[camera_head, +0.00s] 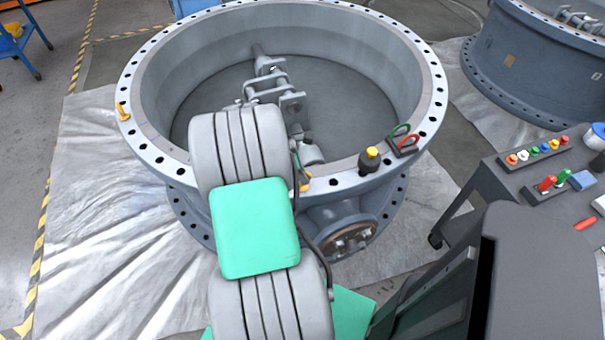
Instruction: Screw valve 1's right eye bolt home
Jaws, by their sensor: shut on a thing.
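Valve 1 (424,130) is a large grey ring body lying flat, with a flange full of bolt holes around its top. An orange eye bolt (123,112) stands upright on the left of the flange. A second orange piece (305,182), which looks like the other eye bolt, shows at the near rim, beside my arm and largely hidden by it. How deep its thread sits cannot be seen. My grey ribbed arm with a green pad covers the near part of the flange. My gripper is hidden behind the arm, so its jaws and what they hold cannot be seen.
A black, yellow-topped tool (370,160) and a small tray with red and green loops (403,141) rest on the right rim. A dark cart (508,187) with coloured parts stands at right. Another valve (535,65) is behind. Silver sheeting covers the floor at left.

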